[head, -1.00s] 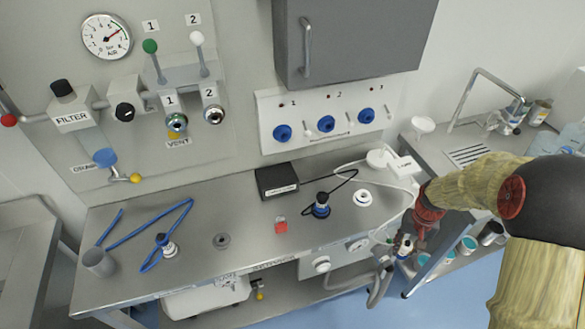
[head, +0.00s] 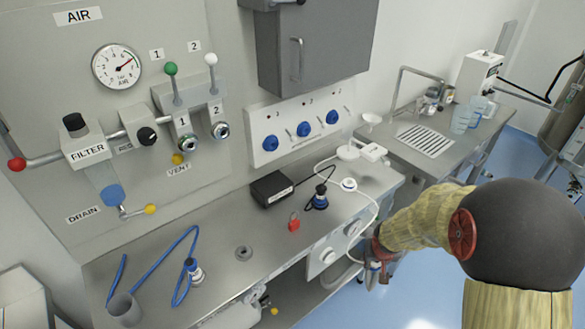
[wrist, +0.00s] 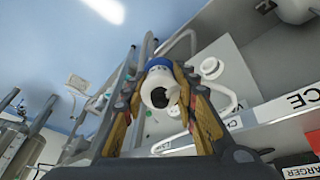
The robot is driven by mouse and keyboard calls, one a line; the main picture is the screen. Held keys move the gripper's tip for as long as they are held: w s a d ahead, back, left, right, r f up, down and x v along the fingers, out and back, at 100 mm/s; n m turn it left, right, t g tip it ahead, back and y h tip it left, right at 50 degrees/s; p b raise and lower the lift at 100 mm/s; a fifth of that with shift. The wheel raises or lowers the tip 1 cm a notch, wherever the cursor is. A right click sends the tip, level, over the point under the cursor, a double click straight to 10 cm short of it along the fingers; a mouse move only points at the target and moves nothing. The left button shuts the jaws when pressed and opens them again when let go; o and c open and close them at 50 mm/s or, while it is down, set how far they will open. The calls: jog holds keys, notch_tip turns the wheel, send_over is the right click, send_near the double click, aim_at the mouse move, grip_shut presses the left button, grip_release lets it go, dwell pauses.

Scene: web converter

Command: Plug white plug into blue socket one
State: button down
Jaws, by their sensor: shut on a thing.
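My gripper (wrist: 165,108) is shut on the white plug (wrist: 153,92), a white cylinder with a blue band and a dark round opening. In the head view my gripper (head: 375,268) hangs low past the bench's front right edge, and the plug there is mostly hidden by the fingers and too small to make out. A white cord (head: 379,206) drops over the edge towards it. The blue sockets sit in a row on the wall panel: left (head: 270,143), middle (head: 303,129), right (head: 331,117). Their number labels are too small to read surely. My gripper is well away from them.
A grey cabinet (head: 315,50) hangs above the panel.

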jog(key=w+d+r+n+t+b, duration=0.1)
jog(key=w+d+t+b, duration=0.15)
jog(key=d, duration=0.55)
jog(key=w+d+r+n+t+b, duration=0.1)
jog(key=w+d+t, duration=0.15)
jog(key=d, duration=0.45)
jog(key=s+a+r+n+t+y, duration=0.1)
jog(key=a+r+n+t+y, duration=0.1)
jog(key=a+r+n+y, duration=0.3)
jog(key=s+a+r+n+t+y, duration=0.1)
jog(key=a+r+n+t+y, duration=0.2)
jog(key=a+r, duration=0.9)
jog(key=a+n+y, duration=0.2)
jog(key=a+y, duration=0.2)
jog(key=shift+a+t+b, duration=0.25)
jog(key=shift+t+b, duration=0.05)
jog(key=shift+b, duration=0.05)
